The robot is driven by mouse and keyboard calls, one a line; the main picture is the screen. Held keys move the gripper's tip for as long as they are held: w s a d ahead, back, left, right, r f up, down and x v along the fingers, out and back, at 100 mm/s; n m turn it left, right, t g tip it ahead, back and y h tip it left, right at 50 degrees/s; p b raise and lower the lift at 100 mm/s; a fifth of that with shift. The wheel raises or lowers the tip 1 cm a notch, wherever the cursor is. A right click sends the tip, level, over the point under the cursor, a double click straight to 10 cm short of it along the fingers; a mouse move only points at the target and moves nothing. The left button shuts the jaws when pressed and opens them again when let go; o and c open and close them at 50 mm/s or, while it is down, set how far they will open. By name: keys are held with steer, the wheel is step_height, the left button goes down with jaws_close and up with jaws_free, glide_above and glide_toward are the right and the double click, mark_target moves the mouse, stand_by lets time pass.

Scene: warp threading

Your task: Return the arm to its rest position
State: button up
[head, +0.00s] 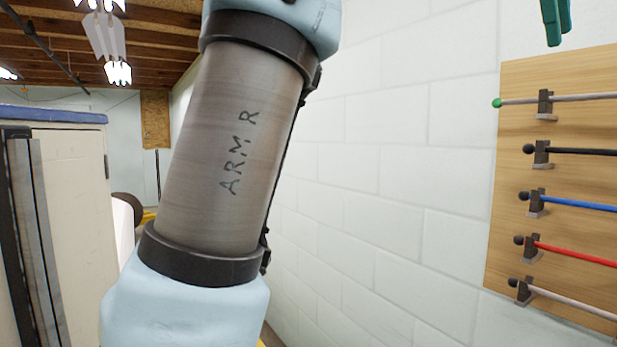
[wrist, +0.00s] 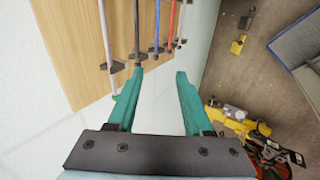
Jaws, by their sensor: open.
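My gripper (wrist: 160,74) is open and empty, with two teal fingers spread apart in the wrist view. The fingers also show at the top right of the head view (head: 556,18), above the wooden board (head: 545,78). My arm fills the middle left of the head view, a link marked "ARM R". In the wrist view the board (wrist: 75,60) lies left of and beyond the fingers. The left finger overlaps the rod ends in the picture; I cannot tell the gap, but nothing is between the fingers.
The board holds a grey rod with a green tip (head: 497,103), a black rod (head: 585,152), a blue rod (head: 575,202), a red rod (head: 570,253) and a pale rod (head: 570,303). A white block wall (head: 400,150) stands behind. A cabinet (head: 75,200) is at left. Yellow clutter (wrist: 225,118) lies below.

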steer(key=w+a+f+m+y, duration=0.1)
steer(key=w+a+f, duration=0.3)
steer(key=w+f, duration=0.35)
steer(key=w+a+f+m+y, duration=0.1)
steer(key=w+a+f+m, duration=0.15)
steer(key=w+f, duration=0.5)
steer(key=w+a+f+y+b, duration=0.1)
steer(key=w+a+f+y, duration=0.15)
steer(key=a+f, duration=1.15)
steer(key=s+a+f+m+g, duration=0.1)
steer(key=s+a+f+m, duration=0.1)
steer(key=a+f, duration=1.05)
steer(key=s+a+f+m+g+b, duration=0.1)
steer(key=s+a+f+m, duration=0.1)
steer(key=s+a+f, duration=0.7)
step_height(320, 180, down, 4)
steer(key=shift+s+a+r+y, duration=0.15)
steer(key=shift+s+a+y, duration=0.2)
steer(key=shift+y, duration=0.1)
